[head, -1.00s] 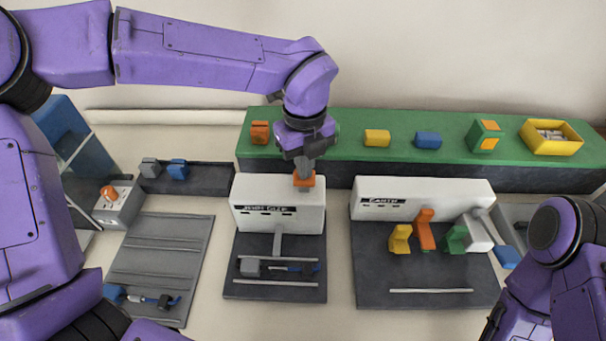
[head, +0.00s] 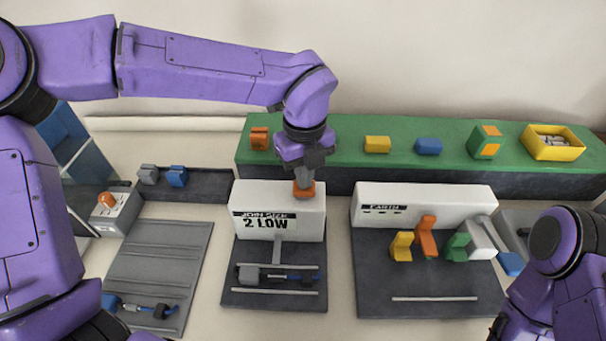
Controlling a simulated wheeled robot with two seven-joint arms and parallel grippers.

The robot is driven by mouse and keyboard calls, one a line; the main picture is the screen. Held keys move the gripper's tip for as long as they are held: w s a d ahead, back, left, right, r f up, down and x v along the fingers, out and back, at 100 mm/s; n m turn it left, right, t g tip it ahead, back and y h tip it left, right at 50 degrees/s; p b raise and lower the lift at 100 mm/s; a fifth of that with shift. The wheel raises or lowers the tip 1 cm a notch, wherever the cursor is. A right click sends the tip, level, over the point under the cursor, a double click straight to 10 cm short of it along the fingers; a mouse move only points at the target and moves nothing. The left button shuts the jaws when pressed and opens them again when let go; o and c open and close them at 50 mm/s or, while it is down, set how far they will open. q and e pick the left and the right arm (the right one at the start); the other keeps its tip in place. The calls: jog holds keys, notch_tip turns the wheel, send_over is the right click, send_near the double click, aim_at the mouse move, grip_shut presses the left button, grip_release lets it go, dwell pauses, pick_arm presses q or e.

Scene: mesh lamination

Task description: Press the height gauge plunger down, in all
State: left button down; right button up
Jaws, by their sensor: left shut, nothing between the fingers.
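A blue and dark piece (head: 290,277) lies on the base plate under the gauge's grey stem. My right arm shows at the lower right, but its fingers are out of view.
To the right stands a white "EARTH" station (head: 420,202) with yellow, orange and green levers. A green shelf (head: 345,150) with coloured blocks and a yellow bin (head: 552,154) runs behind. At the left are a small orange-button box (head: 117,210) and a grey ribbed tray (head: 165,262).

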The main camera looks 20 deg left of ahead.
pick_arm(q)
notch_tip(320, 180, up, 7)
jog(key=p, duration=0.4)
jog(key=shift+p, duration=0.4)
jog(key=shift+f, duration=0.1)
